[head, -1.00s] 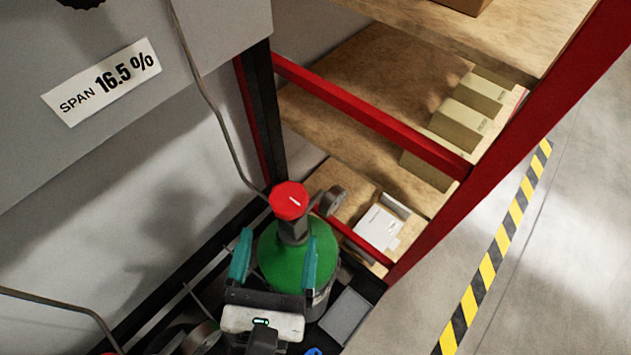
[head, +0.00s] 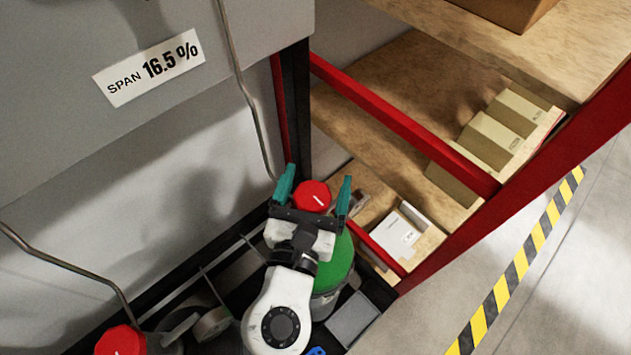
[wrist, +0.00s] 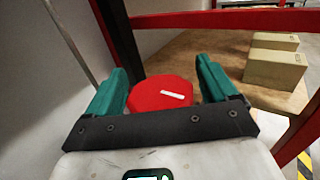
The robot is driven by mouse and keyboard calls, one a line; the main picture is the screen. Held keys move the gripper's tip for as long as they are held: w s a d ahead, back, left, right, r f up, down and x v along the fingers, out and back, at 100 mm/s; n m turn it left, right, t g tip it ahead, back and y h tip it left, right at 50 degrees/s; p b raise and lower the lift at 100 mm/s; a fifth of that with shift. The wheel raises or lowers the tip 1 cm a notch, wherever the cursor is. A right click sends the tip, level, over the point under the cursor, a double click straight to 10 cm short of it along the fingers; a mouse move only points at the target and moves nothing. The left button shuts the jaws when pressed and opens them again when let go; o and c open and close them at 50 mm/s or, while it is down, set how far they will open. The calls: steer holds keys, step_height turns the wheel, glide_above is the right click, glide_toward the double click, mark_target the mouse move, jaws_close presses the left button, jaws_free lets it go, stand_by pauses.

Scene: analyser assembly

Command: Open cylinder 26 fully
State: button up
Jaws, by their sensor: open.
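A green gas cylinder (head: 338,262) stands on the dark rack base, with a red valve knob (head: 312,197) on top. No number shows on this cylinder. My gripper (head: 314,188) is open, its teal fingers on either side of the red knob. In the wrist view the knob (wrist: 162,94) lies between the two fingers, with a gap visible at each side. Whether a finger touches it cannot be told. My gripper and wrist hide part of the cylinder's shoulder and neck.
A second red knob (head: 120,340) shows at the lower left. A grey panel with a "SPAN 16.5 %" label (head: 148,68) stands at the left. A red-framed shelf with boxes (head: 490,140) is at the right. A grey hose (head: 245,90) runs down behind the knob.

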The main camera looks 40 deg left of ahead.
steer(key=shift+c, duration=0.3)
steer(key=c, duration=0.9)
